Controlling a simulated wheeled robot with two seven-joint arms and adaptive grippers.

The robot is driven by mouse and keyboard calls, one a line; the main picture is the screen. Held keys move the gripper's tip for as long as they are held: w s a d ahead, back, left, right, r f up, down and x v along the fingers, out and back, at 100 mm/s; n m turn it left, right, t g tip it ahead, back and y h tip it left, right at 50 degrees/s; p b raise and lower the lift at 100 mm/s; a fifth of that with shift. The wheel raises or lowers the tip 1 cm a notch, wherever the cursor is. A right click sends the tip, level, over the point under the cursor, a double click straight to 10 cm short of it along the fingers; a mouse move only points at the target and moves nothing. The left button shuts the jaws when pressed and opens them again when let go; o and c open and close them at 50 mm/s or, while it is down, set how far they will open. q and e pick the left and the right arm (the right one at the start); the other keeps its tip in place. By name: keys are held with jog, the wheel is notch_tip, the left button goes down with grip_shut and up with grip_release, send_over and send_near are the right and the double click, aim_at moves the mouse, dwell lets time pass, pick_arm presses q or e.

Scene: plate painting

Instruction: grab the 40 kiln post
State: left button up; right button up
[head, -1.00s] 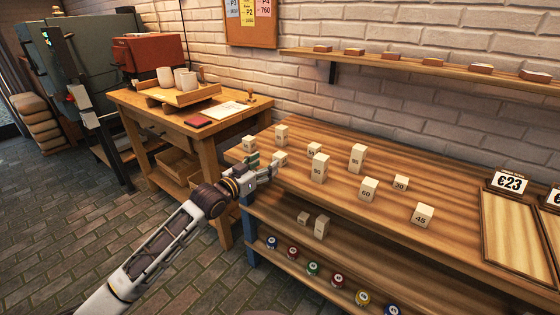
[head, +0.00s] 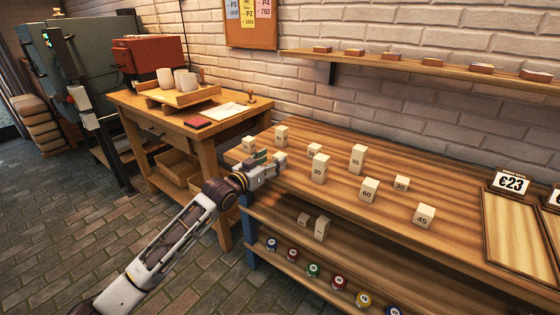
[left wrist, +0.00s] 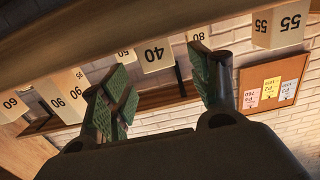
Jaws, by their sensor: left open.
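The 40 kiln post (left wrist: 155,54) is a pale cream block with a black 40. In the left wrist view it shows between the fingers of my left gripper (left wrist: 162,85), ahead of their tips. In the head view, my left gripper (head: 267,163) is at the left front of the wooden bench (head: 330,220), close to a small post (head: 281,157) whose number I cannot read; it appears to be the same 40 post. The gripper's green-padded fingers are apart, with nothing held. Whether a finger touches the post cannot be told. My right gripper is not in view.
Other numbered posts stand around: the 90 post (head: 319,168), the 95 post (head: 357,158), the 60 post (head: 369,190), and the 55 post (left wrist: 281,26). Paint jars (head: 313,269) line the lower shelf.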

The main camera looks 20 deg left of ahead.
aim_at(279, 156)
pick_arm(q)
jog(key=shift+w, duration=0.15)
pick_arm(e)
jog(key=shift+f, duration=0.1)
pick_arm(q)
jog(key=shift+w+d, duration=0.15)
jog(key=shift+w, duration=0.05)
jog(key=shift+w+d+f+b, duration=0.2)
jog(key=shift+w+d+b, duration=0.05)
jog(key=shift+w+b, duration=0.25)
jog(key=shift+w+d+f, duration=0.1)
jog(key=shift+w, duration=0.2)
jog(key=shift+b+x, duration=0.4)
jog(key=shift+x, duration=0.5)
jog(key=shift+w+d, duration=0.15)
jog(key=shift+w, duration=0.25)
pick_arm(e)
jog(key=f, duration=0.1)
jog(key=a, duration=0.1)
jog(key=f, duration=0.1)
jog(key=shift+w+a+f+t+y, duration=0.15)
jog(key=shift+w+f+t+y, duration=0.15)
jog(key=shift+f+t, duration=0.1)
